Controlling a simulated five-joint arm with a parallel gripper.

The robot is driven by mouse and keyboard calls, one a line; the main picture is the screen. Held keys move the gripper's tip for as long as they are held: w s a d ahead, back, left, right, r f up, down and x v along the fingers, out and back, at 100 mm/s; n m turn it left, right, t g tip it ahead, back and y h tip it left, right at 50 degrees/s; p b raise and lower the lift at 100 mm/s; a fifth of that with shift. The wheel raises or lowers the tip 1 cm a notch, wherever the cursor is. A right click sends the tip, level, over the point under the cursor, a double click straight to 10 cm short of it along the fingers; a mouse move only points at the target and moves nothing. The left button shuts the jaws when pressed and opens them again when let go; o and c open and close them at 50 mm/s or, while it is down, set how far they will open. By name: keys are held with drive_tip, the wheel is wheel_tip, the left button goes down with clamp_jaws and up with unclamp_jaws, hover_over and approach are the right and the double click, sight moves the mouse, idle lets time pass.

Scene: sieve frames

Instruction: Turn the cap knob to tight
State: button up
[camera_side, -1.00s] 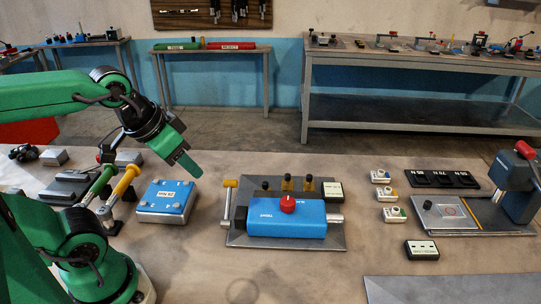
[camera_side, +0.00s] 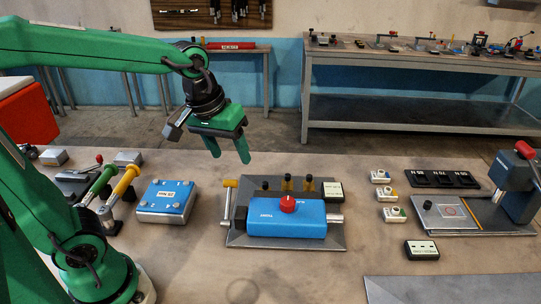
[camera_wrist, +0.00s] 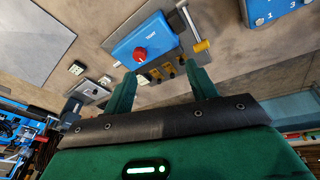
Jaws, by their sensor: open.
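The red cap knob (camera_side: 288,203) sits on top of the blue block (camera_side: 270,224), which has white lettering and lies on a grey base plate (camera_side: 245,240). The knob carries a pale pointer mark. My gripper (camera_side: 228,156) is open and empty, in the air behind and to the left of the knob, pointing down. The fingertips overlap the view near the small brass-topped posts.
A yellow-handled crank (camera_side: 230,184) stands at the plate's left, and brass-topped posts (camera_side: 286,183) stand behind the block. A blue box (camera_side: 165,200) is to the left, small labelled blocks (camera_side: 391,195) to the right.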

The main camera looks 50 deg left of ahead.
drive_tip(key=w+d+f+n+g, duration=0.2)
drive_tip(key=w+f+n, duration=0.1)
drive_tip(key=w, duration=0.4)
drive_tip(key=n+g, duration=0.1)
drive_tip(key=n, duration=0.2)
approach(288, 201)
drive_tip(key=shift+s+a+f, duration=0.1)
drive_tip(key=shift+s+f, duration=0.1)
drive_tip(key=shift+w+f, duration=0.35)
drive_tip(key=shift+f, duration=0.15)
drive_tip(key=shift+f, duration=0.15)
drive_tip(key=shift+f, duration=3.75)
drive_tip(key=c, duration=1)
